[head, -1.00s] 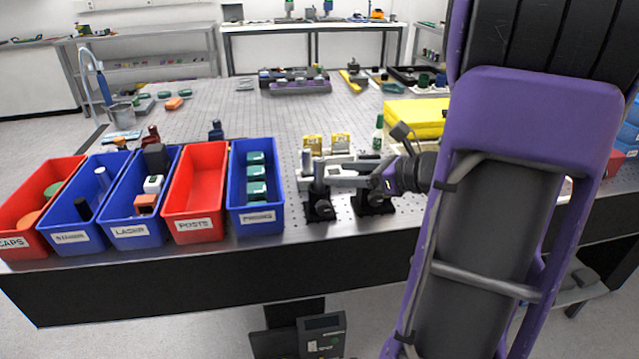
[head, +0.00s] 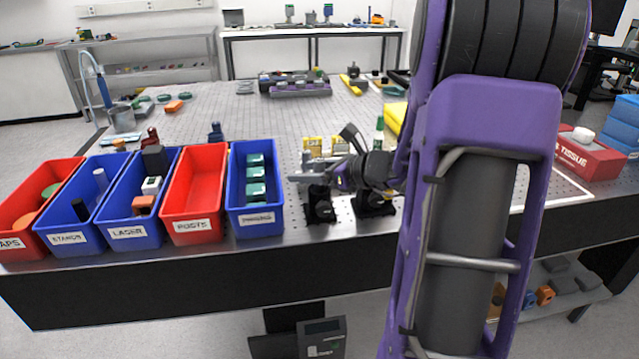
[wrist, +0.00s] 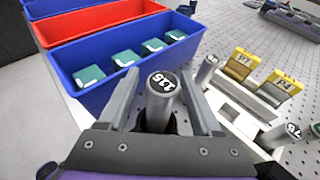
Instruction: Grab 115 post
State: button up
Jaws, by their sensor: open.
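The 115 post (wrist: 160,100) is a grey metal cylinder with "115" on its dark top. It stands upright in a black base in the wrist view. My gripper (wrist: 165,103) is open, with one finger on each side of the post; I cannot tell whether either finger touches it. In the head view my gripper (head: 312,176) is over the bench just right of the blue bins, and it hides most of the post. The post's black base (head: 320,208) shows below it.
A blue bin (head: 256,220) with teal-topped pieces stands close left of my gripper, beside an empty red bin labelled POSTS (head: 195,205). Another post labelled 75 (wrist: 285,133), a grey post (wrist: 207,68) and yellow tagged pieces (wrist: 243,62) are close on the right.

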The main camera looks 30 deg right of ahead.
grip_shut()
dwell(1.3)
